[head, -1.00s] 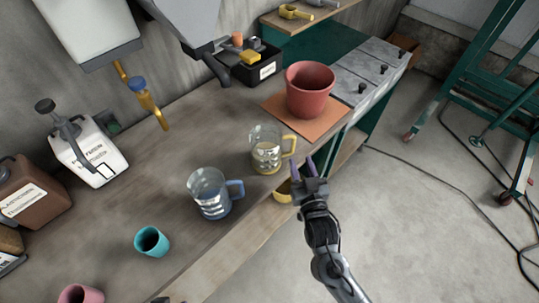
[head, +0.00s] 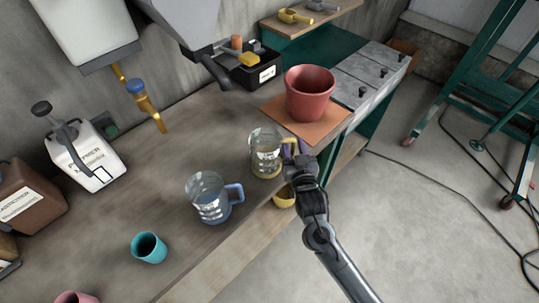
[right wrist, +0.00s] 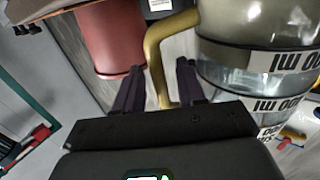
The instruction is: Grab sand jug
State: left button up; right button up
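The sand jug looks to be the clear jug with a yellow handle and yellow base (head: 264,152), upright near the table's front edge. In the right wrist view the jug (right wrist: 255,75) is large at the right, with upside-down volume labels. My right gripper (head: 295,151) is at its handle. In the wrist view the purple fingers of this gripper (right wrist: 159,75) stand apart on either side of the yellow handle (right wrist: 156,50), with gaps showing. My left gripper is not in view.
A clear jug with a blue handle (head: 208,198) stands to the left, with a teal cup (head: 149,247) beyond it. A red pot (head: 309,92) on an orange board (head: 278,107) is close behind the sand jug. White and brown canisters stand at the left.

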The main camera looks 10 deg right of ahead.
grip_shut()
jog(key=shift+r, duration=0.15)
dwell(1.3)
